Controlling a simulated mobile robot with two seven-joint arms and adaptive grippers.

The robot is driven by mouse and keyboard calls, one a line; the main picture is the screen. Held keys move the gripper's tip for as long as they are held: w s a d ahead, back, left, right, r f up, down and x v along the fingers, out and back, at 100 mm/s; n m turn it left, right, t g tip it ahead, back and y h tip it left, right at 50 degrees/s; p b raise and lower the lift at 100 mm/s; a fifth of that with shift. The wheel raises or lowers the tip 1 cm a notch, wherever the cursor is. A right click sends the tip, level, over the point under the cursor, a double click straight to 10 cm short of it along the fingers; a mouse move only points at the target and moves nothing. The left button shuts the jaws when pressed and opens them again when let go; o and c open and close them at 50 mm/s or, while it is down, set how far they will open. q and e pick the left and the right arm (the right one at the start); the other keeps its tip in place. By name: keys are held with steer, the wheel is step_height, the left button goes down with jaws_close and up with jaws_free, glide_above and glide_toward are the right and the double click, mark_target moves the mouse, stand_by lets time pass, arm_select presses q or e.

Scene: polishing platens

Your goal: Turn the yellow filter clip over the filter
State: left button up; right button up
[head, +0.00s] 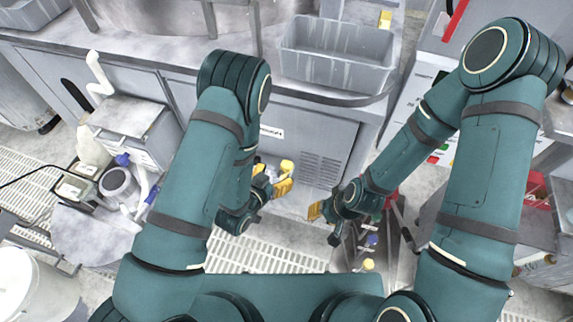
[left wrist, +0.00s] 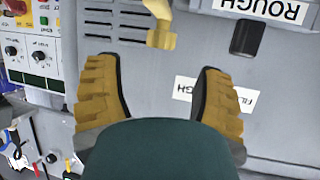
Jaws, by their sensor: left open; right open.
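The yellow clip (left wrist: 161,34) shows at the top centre of the left wrist view, in front of a grey panel; its upper end is cut off by the frame. It also appears pale yellow in the head view (head: 287,167), close to my left gripper (head: 272,180). In the left wrist view my left gripper (left wrist: 155,95) is open and empty, its two yellow-padded fingers spread below the clip and apart from it. I cannot clearly make out the filter. My right gripper (head: 322,212) is open and empty, to the right of the left one, low in front of the cabinet.
A dark block (left wrist: 247,37) sits on the panel under a ROUGH label (left wrist: 270,8). A partly covered white label (left wrist: 185,90) lies between the fingers. A grey bin (head: 337,55) stands on the counter. A control panel (left wrist: 35,45) is at left.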

mark_target(286, 166)
arm_select(q)
steer(key=b+x, duration=0.1)
steer(key=x, duration=0.6)
steer(key=shift+w, duration=0.1)
steer(key=shift+o, duration=0.2)
jaws_close()
